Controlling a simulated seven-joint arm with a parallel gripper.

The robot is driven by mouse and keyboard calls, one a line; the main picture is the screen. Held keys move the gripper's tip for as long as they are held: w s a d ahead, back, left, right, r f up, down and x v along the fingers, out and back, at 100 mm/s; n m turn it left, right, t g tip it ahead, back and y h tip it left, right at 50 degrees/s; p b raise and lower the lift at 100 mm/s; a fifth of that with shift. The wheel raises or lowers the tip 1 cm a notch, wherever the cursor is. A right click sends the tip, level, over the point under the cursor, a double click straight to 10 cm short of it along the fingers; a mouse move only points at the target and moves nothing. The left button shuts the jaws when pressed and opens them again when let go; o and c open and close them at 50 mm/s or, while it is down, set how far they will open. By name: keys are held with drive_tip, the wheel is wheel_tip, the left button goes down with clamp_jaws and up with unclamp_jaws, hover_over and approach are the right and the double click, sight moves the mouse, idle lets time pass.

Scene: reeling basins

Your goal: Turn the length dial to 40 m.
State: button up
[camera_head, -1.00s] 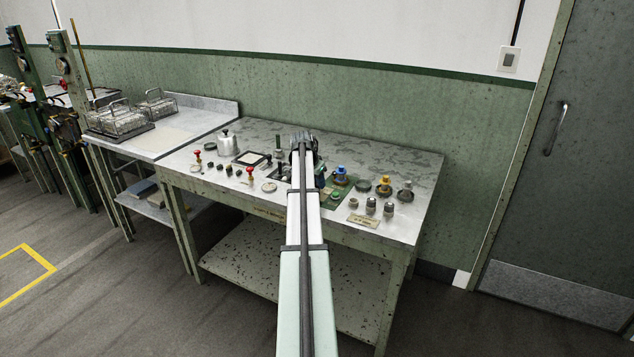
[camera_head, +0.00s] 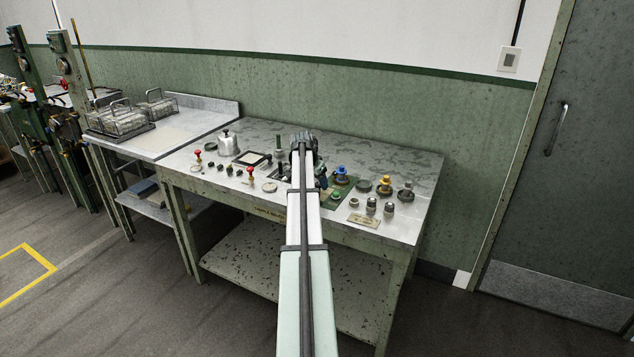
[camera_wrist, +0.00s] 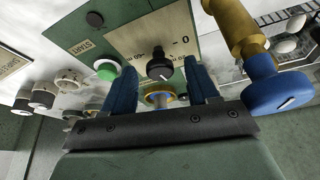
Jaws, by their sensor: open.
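In the wrist view a black round dial (camera_wrist: 160,68) with a white pointer line stands on a green panel (camera_wrist: 135,38). The figures 0 and 60 are printed beside it. I cannot read for sure which mark the pointer meets. My gripper (camera_wrist: 161,78) is open, with one blue finger on each side of the dial in the picture. I cannot tell whether either finger touches it. In the head view my gripper (camera_head: 302,142) is over the middle of the workbench, and my arm hides the dial.
A green button (camera_wrist: 107,69) marked START sits left of the dial. A brass valve with a blue knob (camera_wrist: 276,88) stands close to the right finger. Several grey knobs stand at the left of the wrist view. The workbench (camera_head: 400,160) is bare along its back right.

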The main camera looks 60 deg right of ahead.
drive_tip(key=v, duration=1.3)
drive_tip(key=shift+a+r, duration=0.25)
drive_tip(key=shift+r, duration=0.05)
drive_tip(key=s+d+m, duration=0.2)
drive_tip(key=s+d, duration=0.5)
drive_tip(key=s, duration=0.7)
drive_tip(key=w+a+n+t+y, duration=0.25)
drive_tip(key=w+n+t, duration=0.35)
drive_tip(key=n, duration=1.4)
drive_tip(key=shift+g+y, duration=0.35)
drive_tip(key=shift+g, duration=0.05)
drive_tip(key=x, duration=1.4)
drive_tip(key=shift+w+d+r, duration=0.1)
drive_tip(key=shift+w+r, duration=0.05)
drive_tip(key=shift+w, duration=0.25)
drive_tip(key=c, duration=1)
